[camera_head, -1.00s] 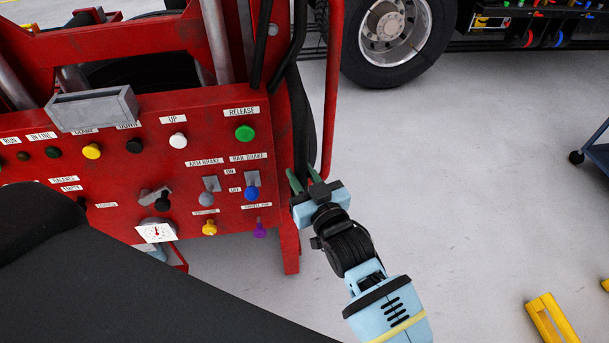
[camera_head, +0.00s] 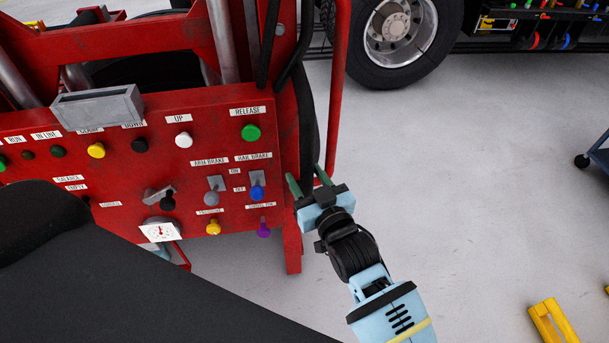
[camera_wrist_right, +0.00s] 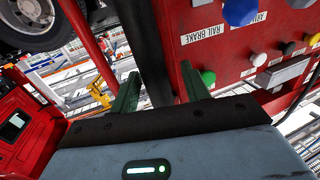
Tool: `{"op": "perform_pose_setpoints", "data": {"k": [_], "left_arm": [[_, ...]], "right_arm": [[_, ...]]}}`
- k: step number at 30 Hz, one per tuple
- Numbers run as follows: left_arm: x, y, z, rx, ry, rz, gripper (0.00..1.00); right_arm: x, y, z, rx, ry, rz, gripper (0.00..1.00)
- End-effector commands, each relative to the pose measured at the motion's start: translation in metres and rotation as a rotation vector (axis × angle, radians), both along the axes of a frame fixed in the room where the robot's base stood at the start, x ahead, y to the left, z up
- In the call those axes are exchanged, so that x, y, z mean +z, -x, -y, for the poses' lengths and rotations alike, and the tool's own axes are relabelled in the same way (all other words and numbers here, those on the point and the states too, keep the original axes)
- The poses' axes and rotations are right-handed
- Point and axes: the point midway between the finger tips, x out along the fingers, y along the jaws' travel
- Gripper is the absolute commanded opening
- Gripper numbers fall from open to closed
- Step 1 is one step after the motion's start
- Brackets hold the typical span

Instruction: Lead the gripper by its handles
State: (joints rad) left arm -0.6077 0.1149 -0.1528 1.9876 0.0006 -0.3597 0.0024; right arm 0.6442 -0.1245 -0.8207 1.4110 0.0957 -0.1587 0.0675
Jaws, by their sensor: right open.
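The red machine panel (camera_head: 110,190) with labelled knobs fills the left of the head view. A red tube handle (camera_head: 339,90) runs upright along its right side, and a black strap-like bar (camera_head: 306,115) hangs between tube and panel. My right gripper (camera_head: 308,180) is open at the panel's lower right edge, its green fingers pointing up around the lower end of the black bar. In the right wrist view the black bar (camera_wrist_right: 146,50) passes between the spread fingers (camera_wrist_right: 160,88); I cannot tell whether they touch it. My left gripper is not in view.
A green RELEASE knob (camera_head: 251,132) and a blue rail brake knob (camera_head: 257,192) sit left of the gripper. A truck wheel (camera_head: 400,35) stands behind. Yellow blocks (camera_head: 553,325) lie lower right, a blue cart (camera_head: 597,155) at the right edge. The grey floor between is clear.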

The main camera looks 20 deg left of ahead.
Motion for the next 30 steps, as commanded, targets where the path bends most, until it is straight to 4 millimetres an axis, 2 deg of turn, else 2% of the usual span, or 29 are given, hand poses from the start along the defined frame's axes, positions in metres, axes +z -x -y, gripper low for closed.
{"op": "perform_pose_setpoints", "data": {"k": [9, 15, 30], "left_arm": [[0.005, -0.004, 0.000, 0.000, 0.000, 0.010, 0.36], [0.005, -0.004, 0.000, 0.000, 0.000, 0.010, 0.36], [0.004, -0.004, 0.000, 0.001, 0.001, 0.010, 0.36]], "right_arm": [[0.000, 0.031, 0.032, 0.002, 0.001, -0.001, 0.47], [0.000, 0.045, 0.046, 0.003, 0.000, 0.000, 0.47], [0.000, 0.049, 0.050, 0.003, 0.001, -0.001, 0.47]]}}
